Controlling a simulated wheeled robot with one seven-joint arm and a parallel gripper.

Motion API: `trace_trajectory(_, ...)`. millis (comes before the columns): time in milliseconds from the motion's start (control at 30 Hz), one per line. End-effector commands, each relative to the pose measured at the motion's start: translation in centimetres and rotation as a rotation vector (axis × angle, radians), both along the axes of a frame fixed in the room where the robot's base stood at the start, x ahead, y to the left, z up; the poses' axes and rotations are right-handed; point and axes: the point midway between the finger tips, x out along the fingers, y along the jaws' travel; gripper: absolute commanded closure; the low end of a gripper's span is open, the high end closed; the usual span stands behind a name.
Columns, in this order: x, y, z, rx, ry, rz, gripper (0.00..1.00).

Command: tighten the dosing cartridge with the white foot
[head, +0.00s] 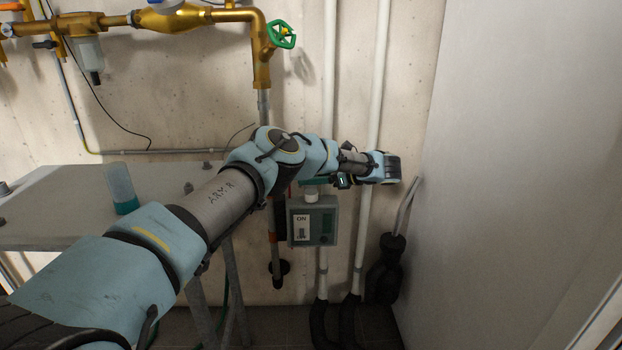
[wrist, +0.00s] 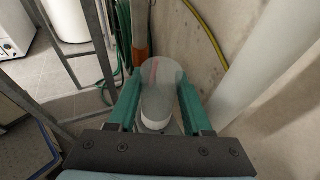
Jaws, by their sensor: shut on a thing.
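The dosing cartridge (wrist: 162,82) is a clear cylinder between the two green fingers of my gripper (wrist: 158,88) in the wrist view. The fingers are shut on its sides. Its white foot (wrist: 156,124) shows at its lower end. In the head view my gripper (head: 314,181) is mostly hidden by my arm. Below it the white foot (head: 311,196) stands upright at the top of a grey-green box (head: 312,222) marked ON. I cannot tell how far the foot is screwed in. Another clear cartridge with a teal foot (head: 124,205) stands on the table at left.
A grey table (head: 50,205) stands at left. White pipes (head: 327,120) run down the wall behind the box. Brass pipework with a green valve wheel (head: 281,35) is above. A pale panel (head: 520,160) closes off the right side.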

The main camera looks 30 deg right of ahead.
Motion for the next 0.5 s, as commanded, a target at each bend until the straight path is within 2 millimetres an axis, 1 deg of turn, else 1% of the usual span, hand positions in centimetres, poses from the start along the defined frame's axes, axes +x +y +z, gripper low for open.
trace_trajectory(33,0.02,0.14,-0.54,0.003,0.007,0.005,0.47)
trace_trajectory(300,0.00,0.05,-0.29,0.002,0.003,0.002,0.17)
trace_trajectory(333,0.00,0.05,-0.27,0.002,0.003,0.002,0.15)
trace_trajectory(500,-0.02,0.02,-0.22,0.001,0.002,0.001,0.15)
